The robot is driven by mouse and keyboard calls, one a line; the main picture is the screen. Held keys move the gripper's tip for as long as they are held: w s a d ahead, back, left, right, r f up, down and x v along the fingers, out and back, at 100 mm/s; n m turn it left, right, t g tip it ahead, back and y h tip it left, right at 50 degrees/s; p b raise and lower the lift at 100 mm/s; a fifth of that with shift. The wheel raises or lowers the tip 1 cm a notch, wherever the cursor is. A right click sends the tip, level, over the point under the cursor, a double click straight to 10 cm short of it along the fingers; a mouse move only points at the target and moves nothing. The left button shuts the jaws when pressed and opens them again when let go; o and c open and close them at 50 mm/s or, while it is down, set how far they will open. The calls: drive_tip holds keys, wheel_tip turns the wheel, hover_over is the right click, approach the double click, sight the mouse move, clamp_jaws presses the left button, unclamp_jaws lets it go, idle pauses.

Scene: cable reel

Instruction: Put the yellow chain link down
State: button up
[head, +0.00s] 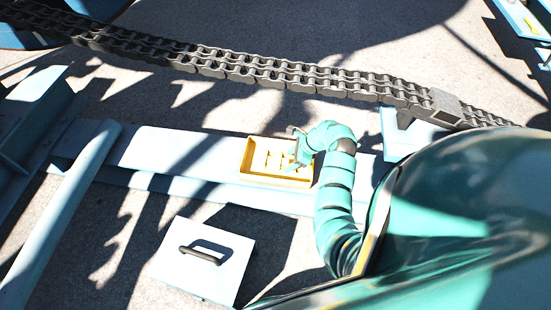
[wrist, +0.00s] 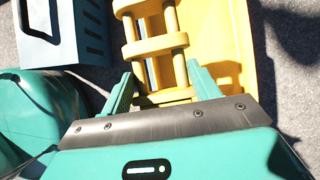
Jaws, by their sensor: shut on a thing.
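My gripper (head: 297,157) is at the right part of a shallow yellow tray (head: 247,157) in the head view. In the wrist view its two teal fingers (wrist: 162,92) are on either side of the near end of the yellow chain link (wrist: 155,46), shut on it. The link has flat yellow plates joined by round pins, and it runs away from the fingers past the top edge. The yellow tray surface (wrist: 237,35) lies to its right. I cannot tell whether the link touches the tray. Yellow pieces show in the tray in the head view, partly hidden by my gripper.
The tray sits on a long pale-blue beam (head: 190,153). A heavy dark chain (head: 270,70) crosses behind it. A white box with a dark handle (head: 205,254) stands on the ground in front. A blue slotted box (wrist: 60,35) is at the left in the wrist view.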

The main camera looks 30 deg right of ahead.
drive_tip(key=shift+w+a+f+b, duration=0.15)
drive_tip(key=shift+w+f+b, duration=0.6)
drive_tip(key=shift+w+f, duration=0.75)
drive_tip(key=shift+w+a+f+b, duration=0.2)
drive_tip(key=shift+w+f+b, duration=0.75)
drive_tip(key=shift+w, duration=0.85)
drive_tip(key=shift+w+a+f+b, duration=0.15)
drive_tip(key=shift+w+f+b, duration=0.4)
drive_tip(key=shift+w+f, duration=1.05)
drive_tip(key=shift+w, duration=0.1)
drive_tip(key=shift+w+f, duration=0.1)
wheel_tip(320, 180, down, 3)
drive_tip(key=b, duration=0.2)
drive_tip(key=shift+f+b, duration=0.1)
drive_tip(key=shift+b, duration=0.3)
